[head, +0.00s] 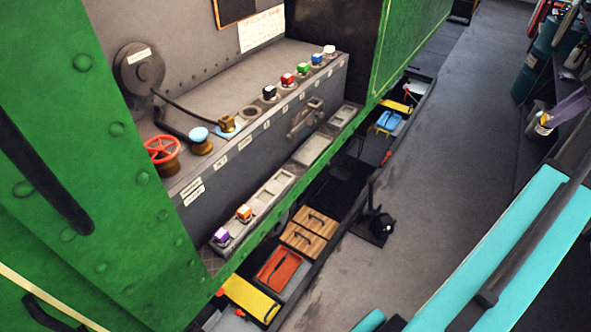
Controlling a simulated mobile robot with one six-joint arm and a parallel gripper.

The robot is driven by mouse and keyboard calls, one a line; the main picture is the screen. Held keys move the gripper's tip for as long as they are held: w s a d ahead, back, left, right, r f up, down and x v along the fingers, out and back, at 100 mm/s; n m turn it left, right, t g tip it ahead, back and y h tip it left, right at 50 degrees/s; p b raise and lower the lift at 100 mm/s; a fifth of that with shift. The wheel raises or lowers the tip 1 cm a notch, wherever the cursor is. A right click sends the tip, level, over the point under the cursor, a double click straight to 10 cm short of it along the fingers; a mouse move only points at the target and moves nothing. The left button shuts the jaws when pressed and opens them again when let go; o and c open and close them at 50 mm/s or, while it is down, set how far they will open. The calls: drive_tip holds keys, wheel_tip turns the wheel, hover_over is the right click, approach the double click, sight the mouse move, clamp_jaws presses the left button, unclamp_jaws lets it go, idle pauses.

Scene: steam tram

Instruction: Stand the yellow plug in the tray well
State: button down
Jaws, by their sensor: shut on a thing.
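I see no plug that is clearly yellow, and my gripper is not in view. A long grey tray (285,178) with square wells runs along the front of the machine's ledge. A purple-topped plug (221,236) and an orange-topped plug (244,213) stand in its near end. The wells beyond them, such as one tray well (272,187), look empty. On the ledge above, an empty round socket (249,112) lies beside a row of plugs: black (269,92), red (288,79), green (304,68), blue (317,59) and white (329,50).
Below are wooden boxes (310,227) and a yellow case (250,297). The grey floor (430,150) is largely clear.

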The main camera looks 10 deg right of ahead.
drive_tip(key=shift+w+a, duration=0.1)
drive_tip(key=shift+w, duration=0.05)
idle(0.3)
drive_tip(key=w+a+f+m+h+b, duration=0.1)
drive_tip(key=w+a+f+m+b, duration=0.1)
drive_tip(key=a+f, duration=0.9)
drive_tip(key=w+a+f+m+t+h+b, duration=0.1)
drive_tip(key=w+a+f+m+b, duration=0.2)
drive_tip(key=a+f, duration=0.8)
drive_tip(key=shift+w+f+m+h+b, duration=0.25)
drive_tip(key=shift+f+m+b, duration=0.55)
drive_tip(key=shift+m, duration=0.4)
drive_tip(key=shift+s+d, duration=0.1)
drive_tip(key=shift+s, duration=0.05)
